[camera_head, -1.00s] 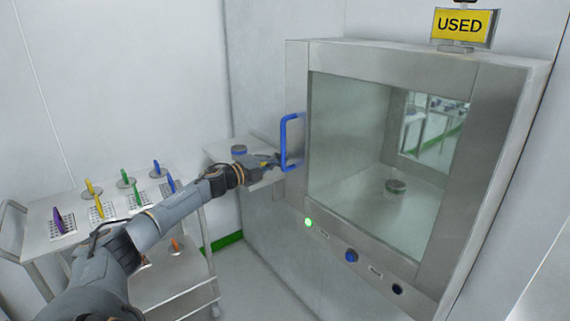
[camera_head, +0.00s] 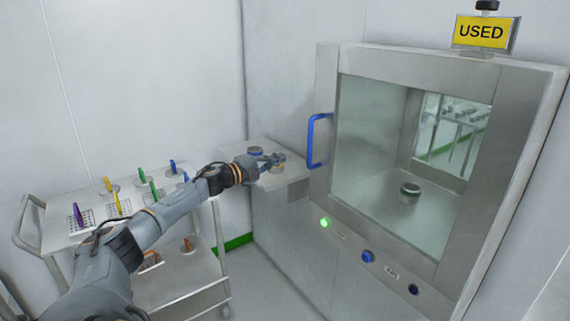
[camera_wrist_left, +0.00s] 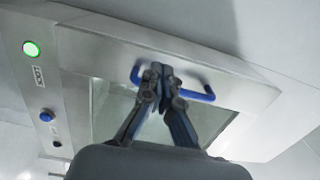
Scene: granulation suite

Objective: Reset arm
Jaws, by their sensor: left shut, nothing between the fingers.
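My left arm reaches in from the left in the head view. Its gripper (camera_head: 274,160) is out in front of the small wall shelf, to the left of the blue door handle (camera_head: 316,140) and apart from it. In the left wrist view the gripper (camera_wrist_left: 160,72) has its fingertips together, with nothing between them. The blue handle (camera_wrist_left: 199,96) shows behind the fingers there. My right gripper is in neither view.
The steel pass-through hatch (camera_head: 330,185) has its glass door shut, with a small round item (camera_head: 410,188) inside. A yellow USED sign (camera_head: 481,31) stands on top. The shelf (camera_head: 287,182) holds a round blue-topped item (camera_head: 255,151). A trolley (camera_head: 62,238) with colored-handled tools stands left.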

